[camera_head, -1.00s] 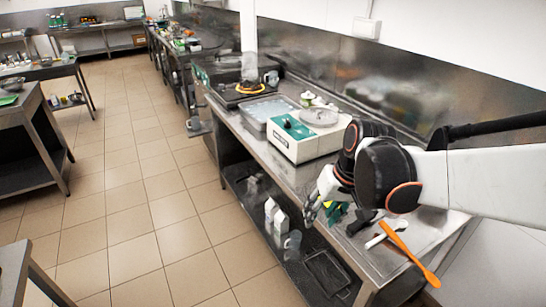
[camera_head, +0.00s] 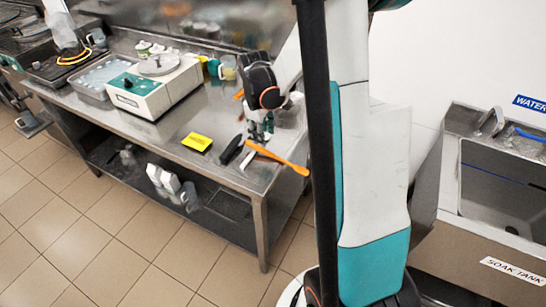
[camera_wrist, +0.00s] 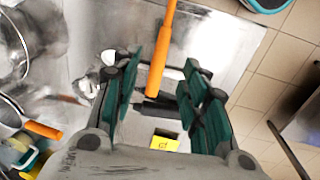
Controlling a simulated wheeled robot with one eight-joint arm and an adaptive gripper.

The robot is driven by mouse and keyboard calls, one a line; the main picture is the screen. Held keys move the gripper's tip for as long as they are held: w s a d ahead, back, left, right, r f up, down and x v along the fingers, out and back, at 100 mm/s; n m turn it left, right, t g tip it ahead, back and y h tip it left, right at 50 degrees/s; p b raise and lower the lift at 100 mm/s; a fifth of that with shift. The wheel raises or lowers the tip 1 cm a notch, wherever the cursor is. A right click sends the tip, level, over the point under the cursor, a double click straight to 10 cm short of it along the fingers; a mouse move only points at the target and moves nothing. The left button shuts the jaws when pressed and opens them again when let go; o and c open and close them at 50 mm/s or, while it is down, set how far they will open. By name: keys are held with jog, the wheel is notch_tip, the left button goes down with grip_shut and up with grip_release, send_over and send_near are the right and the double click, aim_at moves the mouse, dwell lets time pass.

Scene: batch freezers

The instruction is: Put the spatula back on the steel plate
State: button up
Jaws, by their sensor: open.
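The orange spatula (camera_head: 278,158) is near the right end of the steel worktop, its wider end reaching past the edge in the head view. In the wrist view its orange handle (camera_wrist: 164,45) runs from the top edge down between my fingers. My gripper (camera_head: 262,130) is low over the worktop. In the wrist view my gripper (camera_wrist: 165,88) is open, with a finger on each side of the handle and gaps beside it. I cannot make out a steel plate separate from the steel worktop (camera_head: 215,122).
A yellow card (camera_head: 197,142), a black tool (camera_head: 231,150) and a pale tool (camera_head: 248,159) lie beside the spatula. A soak tank (camera_head: 503,190) is at the right. Bare worktop lies between scale and card.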

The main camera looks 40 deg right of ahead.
aim_at(264, 149)
jog(key=f+b, duration=0.1)
jog(key=f, duration=0.4)
jog(key=f+b, duration=0.1)
jog(key=f, duration=0.2)
jog(key=shift+w+d+f+b, duration=0.3)
jog(key=shift+w+f, duration=0.05)
grip_shut()
